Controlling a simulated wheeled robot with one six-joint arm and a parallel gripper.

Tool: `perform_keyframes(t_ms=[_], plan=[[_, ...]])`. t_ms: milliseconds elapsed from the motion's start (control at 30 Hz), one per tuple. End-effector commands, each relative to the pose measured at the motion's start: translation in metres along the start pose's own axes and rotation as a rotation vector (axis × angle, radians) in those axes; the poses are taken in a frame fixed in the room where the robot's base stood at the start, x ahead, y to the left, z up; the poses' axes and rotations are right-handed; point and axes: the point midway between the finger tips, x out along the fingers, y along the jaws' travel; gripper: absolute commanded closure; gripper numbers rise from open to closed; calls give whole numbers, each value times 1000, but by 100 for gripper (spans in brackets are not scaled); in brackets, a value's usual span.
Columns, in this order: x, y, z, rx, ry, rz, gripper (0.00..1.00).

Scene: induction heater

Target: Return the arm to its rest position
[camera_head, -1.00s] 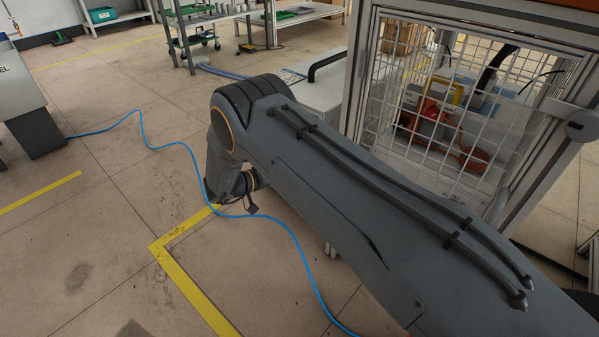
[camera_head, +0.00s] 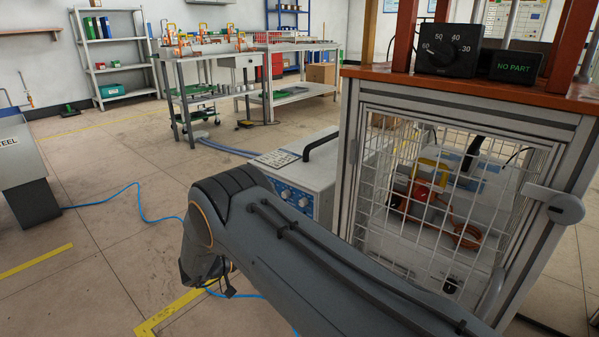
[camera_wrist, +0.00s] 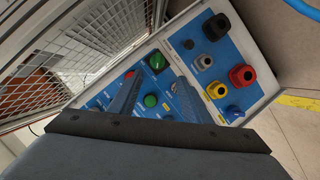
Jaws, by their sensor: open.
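My arm reaches across the lower middle of the head view, bent at a joint left of the wire-mesh cabinet; the gripper itself is hidden there. In the wrist view my gripper (camera_wrist: 158,98) shows two dark fingers standing apart, with nothing between them. Behind the fingers is a blue control panel (camera_wrist: 206,78) with green, black, red and yellow knobs or connectors. The fingers overlap the panel in the picture; whether they touch it I cannot tell. In the head view a white box with a blue front (camera_head: 292,195) stands just behind my arm.
The mesh-fronted cabinet (camera_head: 355,190) stands close on the right, with a dial (camera_head: 448,50) and a "NO PART" display (camera_head: 514,66) on top. A blue cable (camera_head: 140,205) lies on the floor. A wheeled cart (camera_head: 195,100) and shelves (camera_head: 110,55) stand farther back.

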Motion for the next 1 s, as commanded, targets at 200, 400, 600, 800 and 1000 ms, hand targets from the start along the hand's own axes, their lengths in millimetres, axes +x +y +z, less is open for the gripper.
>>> perform_keyframes(t_ms=[200, 400, 600, 800, 1000], plan=[[-26, 2, -87, 131, 103, -248, 56], [-73, 14, -164, 229, 183, -558, 56], [-134, 44, -210, 264, 206, -858, 56], [-197, 90, -217, 225, 172, -1129, 56], [-250, 152, -187, 123, 83, -1344, 56]])
